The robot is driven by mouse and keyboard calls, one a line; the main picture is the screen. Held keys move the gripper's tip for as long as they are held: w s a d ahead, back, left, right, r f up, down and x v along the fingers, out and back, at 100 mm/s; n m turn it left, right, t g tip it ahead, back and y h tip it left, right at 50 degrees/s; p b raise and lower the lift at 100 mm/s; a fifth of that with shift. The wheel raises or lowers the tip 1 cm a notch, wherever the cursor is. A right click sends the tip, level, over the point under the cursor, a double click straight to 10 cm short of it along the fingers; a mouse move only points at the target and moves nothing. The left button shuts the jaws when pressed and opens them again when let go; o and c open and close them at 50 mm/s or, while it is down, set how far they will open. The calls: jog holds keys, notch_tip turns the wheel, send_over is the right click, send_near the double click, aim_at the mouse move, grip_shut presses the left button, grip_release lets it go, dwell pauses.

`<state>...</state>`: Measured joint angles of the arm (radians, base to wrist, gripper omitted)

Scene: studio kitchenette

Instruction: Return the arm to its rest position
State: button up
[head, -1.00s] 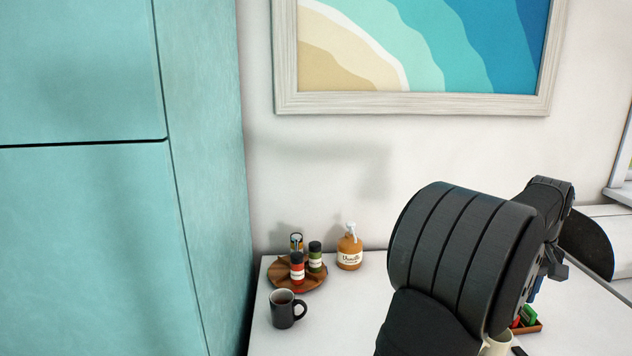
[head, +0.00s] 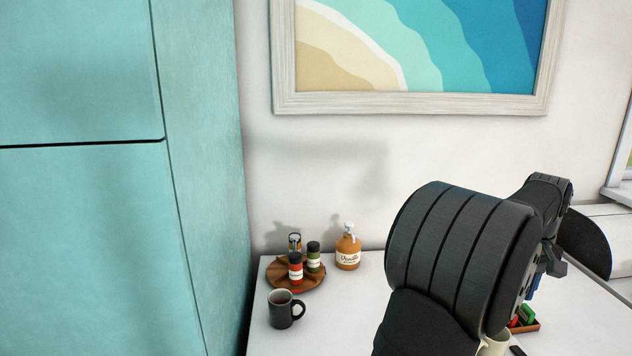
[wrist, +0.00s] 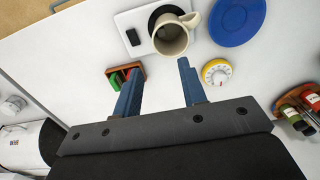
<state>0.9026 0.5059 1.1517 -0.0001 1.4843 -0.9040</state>
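My gripper (wrist: 159,70) points out over the white counter (wrist: 75,45) in the wrist view. Its two blue fingers stand apart with bare counter between them, so it is open and empty. A cream mug (wrist: 171,38) sits just beyond the fingertips, apart from them as far as I can tell. In the head view my arm is raised and bent at the right, and its dark links hide most of the gripper and part of the counter.
A blue plate (wrist: 237,18), a yellow dial timer (wrist: 216,72) and a small wooden box (wrist: 118,74) lie around the gripper. A dark mug (head: 286,309), wooden turntable (head: 312,284) and amber pump bottle (head: 348,250) stand left of my arm. A tall teal cabinet (head: 75,240) rises at far left.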

notch_tip(320, 180, down, 9)
jog(key=shift+r, duration=0.15)
notch_tip(320, 180, up, 6)
jog(key=w+a+r, duration=0.1)
jog(key=w+a, duration=1.1)
jog(key=a, duration=0.3)
jog(key=w+a, duration=0.2)
jog(key=a, duration=1.1)
jog(key=w+a+m, duration=0.1)
jog(key=w+a, duration=0.2)
jog(key=a, duration=1.1)
jog(key=shift+w+r, duration=0.2)
jog(key=shift+w, duration=0.1)
